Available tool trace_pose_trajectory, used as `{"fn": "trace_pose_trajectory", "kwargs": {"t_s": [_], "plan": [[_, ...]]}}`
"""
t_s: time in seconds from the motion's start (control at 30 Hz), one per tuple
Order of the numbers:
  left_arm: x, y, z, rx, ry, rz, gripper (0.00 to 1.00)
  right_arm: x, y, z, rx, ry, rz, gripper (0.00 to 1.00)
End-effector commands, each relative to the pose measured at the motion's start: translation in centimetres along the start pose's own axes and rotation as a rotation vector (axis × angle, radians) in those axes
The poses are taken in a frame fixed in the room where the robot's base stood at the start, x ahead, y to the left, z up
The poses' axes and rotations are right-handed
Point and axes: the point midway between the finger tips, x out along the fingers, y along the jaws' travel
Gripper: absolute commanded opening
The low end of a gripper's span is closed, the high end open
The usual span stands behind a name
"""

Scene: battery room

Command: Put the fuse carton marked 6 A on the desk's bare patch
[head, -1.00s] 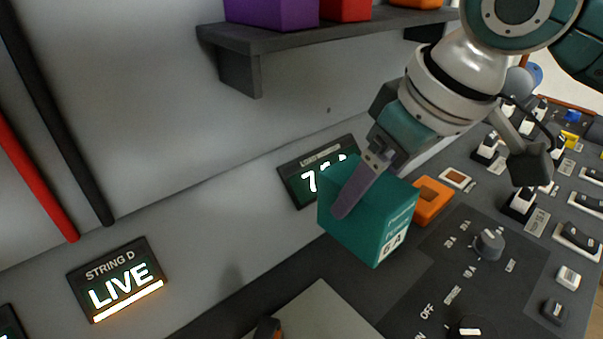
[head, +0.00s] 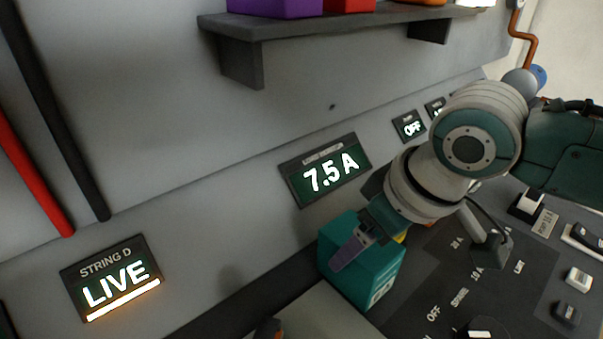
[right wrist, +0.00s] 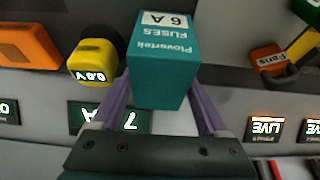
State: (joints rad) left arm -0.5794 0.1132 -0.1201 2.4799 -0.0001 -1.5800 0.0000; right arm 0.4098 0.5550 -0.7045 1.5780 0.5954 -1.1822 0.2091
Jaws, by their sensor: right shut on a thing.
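The teal fuse carton (head: 378,262) marked 6 A is held by my right gripper (head: 360,250), over the desk in the head view. A purple finger lies along its near side. In the right wrist view, the carton (right wrist: 162,68) sits between both fingers of the right gripper (right wrist: 160,95), with its 6 A label at the top. A pale, plain patch (head: 325,315) of the desk shows at the bottom of the head view, just left of and below the carton. I cannot tell whether the carton touches the desk. My left gripper is not in view.
The desk right of the carton carries knobs and switches (head: 480,328). A 7.5 A display (head: 326,172) is on the wall behind it. A dark shelf (head: 300,27) with boxes is above. A dark and orange object (head: 268,328) stands at the patch's left edge.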

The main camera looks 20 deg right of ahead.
Motion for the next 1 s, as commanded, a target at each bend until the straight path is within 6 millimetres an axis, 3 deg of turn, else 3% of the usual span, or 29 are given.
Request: {"fn": "trace_pose_trajectory", "kwargs": {"t_s": [0.07,0.1,0.27,0.63,1.0], "plan": [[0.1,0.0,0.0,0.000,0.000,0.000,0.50,0.2,0.0,0.0,0.001,0.002,0.000,0.00],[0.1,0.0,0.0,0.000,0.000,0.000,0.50,0.3,0.0,0.1,0.000,-0.001,0.000,0.80],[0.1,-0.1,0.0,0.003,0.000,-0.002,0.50,0.2,0.0,0.1,0.000,-0.001,0.000,0.97],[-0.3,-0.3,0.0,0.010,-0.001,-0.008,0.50,-0.6,0.1,-0.1,0.000,0.001,0.001,1.00],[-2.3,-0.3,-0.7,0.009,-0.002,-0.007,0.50,-8.4,0.1,-0.2,-0.001,0.001,0.002,1.00]]}}
